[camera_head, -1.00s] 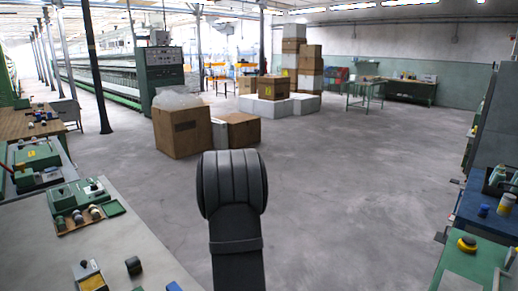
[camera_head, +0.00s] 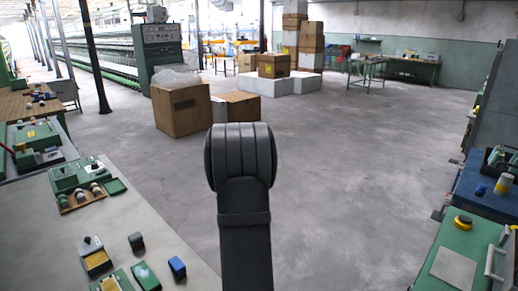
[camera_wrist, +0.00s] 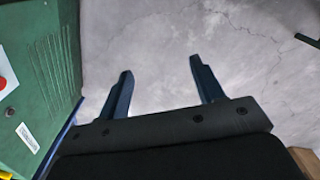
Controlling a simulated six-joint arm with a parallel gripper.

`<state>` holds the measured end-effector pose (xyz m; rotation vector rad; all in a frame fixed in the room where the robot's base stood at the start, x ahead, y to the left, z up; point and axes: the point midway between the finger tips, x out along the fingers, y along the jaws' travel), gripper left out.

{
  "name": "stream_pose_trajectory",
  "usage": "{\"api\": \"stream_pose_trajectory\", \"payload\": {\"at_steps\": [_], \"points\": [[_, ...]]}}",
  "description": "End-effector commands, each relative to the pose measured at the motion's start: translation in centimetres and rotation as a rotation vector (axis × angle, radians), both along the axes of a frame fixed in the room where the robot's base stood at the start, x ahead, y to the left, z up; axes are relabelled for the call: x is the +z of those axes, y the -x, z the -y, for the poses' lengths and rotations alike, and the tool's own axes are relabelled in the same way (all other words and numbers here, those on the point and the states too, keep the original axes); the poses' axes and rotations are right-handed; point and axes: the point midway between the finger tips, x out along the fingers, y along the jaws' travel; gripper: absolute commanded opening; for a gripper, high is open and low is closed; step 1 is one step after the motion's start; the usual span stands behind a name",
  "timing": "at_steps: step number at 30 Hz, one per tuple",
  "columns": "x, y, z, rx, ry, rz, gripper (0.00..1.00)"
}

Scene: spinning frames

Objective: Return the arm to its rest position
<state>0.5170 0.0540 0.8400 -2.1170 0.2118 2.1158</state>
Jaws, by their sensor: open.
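My arm stands upright in the lower middle of the head view, its dark rounded joint in front of the bare floor. The gripper itself is hidden in that view. In the wrist view my gripper (camera_wrist: 160,85) is open. Its two dark blue fingers are spread apart with nothing between them. Behind the fingers is grey concrete floor (camera_wrist: 155,40).
A green cabinet (camera_wrist: 35,75) fills the left of the wrist view. A grey bench (camera_head: 75,235) with small parts is at left, a green bench (camera_head: 460,245) at right. Cardboard boxes (camera_head: 180,108) stand ahead. The floor between is clear.

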Motion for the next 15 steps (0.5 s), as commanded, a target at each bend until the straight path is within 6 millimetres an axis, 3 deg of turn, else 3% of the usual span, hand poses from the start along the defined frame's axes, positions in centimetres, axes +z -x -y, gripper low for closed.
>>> {"api": "stream_pose_trajectory", "payload": {"at_steps": [6, 15], "points": [[0.88, -0.12, -1.27, -0.043, 0.000, 0.000, 0.61], [0.97, -0.14, -1.39, -0.050, 0.000, 0.000, 0.61]]}}
